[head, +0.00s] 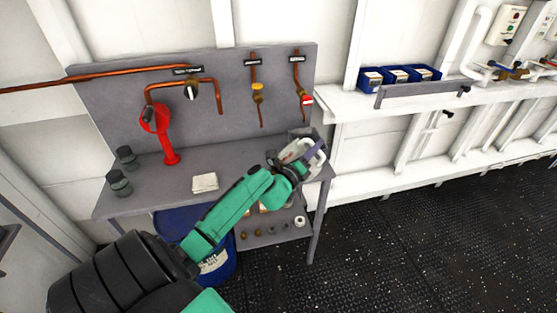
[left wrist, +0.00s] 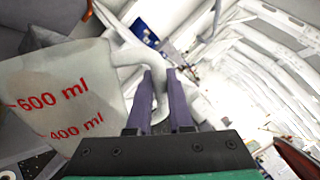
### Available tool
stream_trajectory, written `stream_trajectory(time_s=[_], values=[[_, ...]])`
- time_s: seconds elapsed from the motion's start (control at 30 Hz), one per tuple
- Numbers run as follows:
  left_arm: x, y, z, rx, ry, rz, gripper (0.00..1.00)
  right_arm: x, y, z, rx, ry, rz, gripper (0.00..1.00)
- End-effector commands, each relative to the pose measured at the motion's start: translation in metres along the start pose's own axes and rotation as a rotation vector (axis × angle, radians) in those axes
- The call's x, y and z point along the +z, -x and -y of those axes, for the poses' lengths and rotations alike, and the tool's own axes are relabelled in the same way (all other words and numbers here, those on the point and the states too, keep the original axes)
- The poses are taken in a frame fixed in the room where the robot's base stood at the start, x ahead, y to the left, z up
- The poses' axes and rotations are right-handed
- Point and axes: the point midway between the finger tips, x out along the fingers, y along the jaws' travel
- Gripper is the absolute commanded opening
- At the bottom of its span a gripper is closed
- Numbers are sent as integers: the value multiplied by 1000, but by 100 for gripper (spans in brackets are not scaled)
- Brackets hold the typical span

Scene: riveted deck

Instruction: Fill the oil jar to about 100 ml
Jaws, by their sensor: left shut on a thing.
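The oil jar (head: 289,154) is a pale, see-through jug at the right end of the grey bench, partly hidden by my gripper. My left gripper (head: 313,150) has purple fingers and is shut on its handle. In the left wrist view the jar (left wrist: 75,75) shows red marks for 600 ml and 400 ml, and its curved handle (left wrist: 130,58) runs to between the fingers (left wrist: 163,85). No oil level can be made out. Copper pipes with a yellow-handled tap (head: 257,87) and a red-handled tap (head: 306,100) come down the back panel above. My right gripper is not in view.
A red hand pump (head: 163,130) stands on the bench (head: 150,190), with a white cloth or pad (head: 204,182) and two dark pots (head: 121,170) at left. A blue drum (head: 228,262) is under it. Blue bins (head: 398,75) sit on the wall shelf. The floor at right is clear.

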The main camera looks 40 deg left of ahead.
Motion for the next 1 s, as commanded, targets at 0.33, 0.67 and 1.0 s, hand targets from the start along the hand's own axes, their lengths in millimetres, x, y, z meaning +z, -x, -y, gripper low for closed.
stream_trajectory(time_s=[0.33, 0.67, 1.0], values=[[2, 0, 1, -3, 5, 2, 0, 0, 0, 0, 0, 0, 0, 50], [-73, 3, -14, -6, -457, -85, 0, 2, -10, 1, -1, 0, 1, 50], [-115, 4, -19, -7, -755, -141, 0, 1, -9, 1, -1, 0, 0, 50]])
